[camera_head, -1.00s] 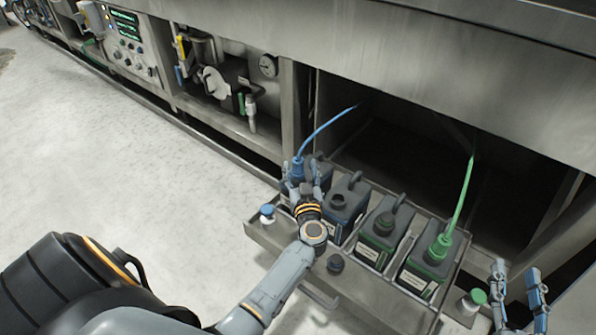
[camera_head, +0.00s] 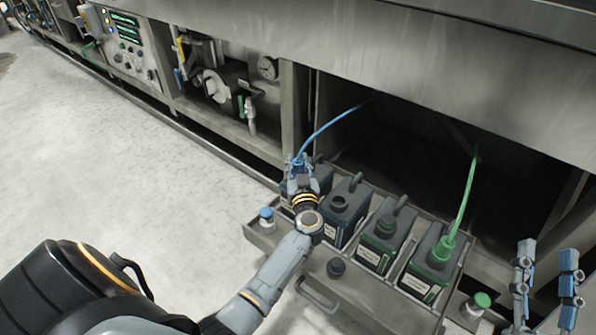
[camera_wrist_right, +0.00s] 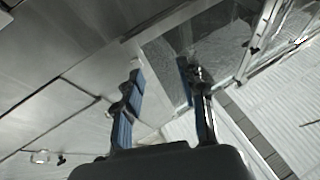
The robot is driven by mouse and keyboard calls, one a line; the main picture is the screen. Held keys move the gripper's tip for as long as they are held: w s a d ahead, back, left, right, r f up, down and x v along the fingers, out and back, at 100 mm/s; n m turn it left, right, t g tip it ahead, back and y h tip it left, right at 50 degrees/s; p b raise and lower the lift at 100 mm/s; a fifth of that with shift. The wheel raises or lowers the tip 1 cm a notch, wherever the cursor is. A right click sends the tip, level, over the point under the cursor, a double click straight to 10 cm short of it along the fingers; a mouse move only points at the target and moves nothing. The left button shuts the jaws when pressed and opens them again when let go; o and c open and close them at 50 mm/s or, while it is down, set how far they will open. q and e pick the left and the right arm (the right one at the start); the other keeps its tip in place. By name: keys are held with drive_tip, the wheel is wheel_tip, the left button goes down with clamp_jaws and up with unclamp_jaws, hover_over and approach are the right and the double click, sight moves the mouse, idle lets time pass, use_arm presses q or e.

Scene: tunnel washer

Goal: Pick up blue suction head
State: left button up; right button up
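The blue suction head (camera_head: 298,161) sits at the end of a blue hose (camera_head: 330,122), at the leftmost canister (camera_head: 323,175) in the head view. My left gripper (camera_head: 298,170) is at the suction head, with its fingers around it. The fingers and wrist hide most of the head, and I cannot tell whether they are closed on it. My right gripper (camera_head: 546,262) is raised at the right side, open and empty. Its two spread fingers also show in the right wrist view (camera_wrist_right: 160,100).
Dark canisters (camera_head: 384,232) stand in a row on a metal tray (camera_head: 340,290). A green suction head (camera_head: 442,248) on a green hose is in the rightmost one. A blue-capped bottle (camera_head: 267,219), a dark cap (camera_head: 336,267) and a green-capped bottle (camera_head: 477,304) are along the front. The machine frame overhangs behind.

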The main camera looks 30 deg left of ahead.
use_arm(q)
clamp_jaws()
drive_tip(key=shift+r, duration=0.1)
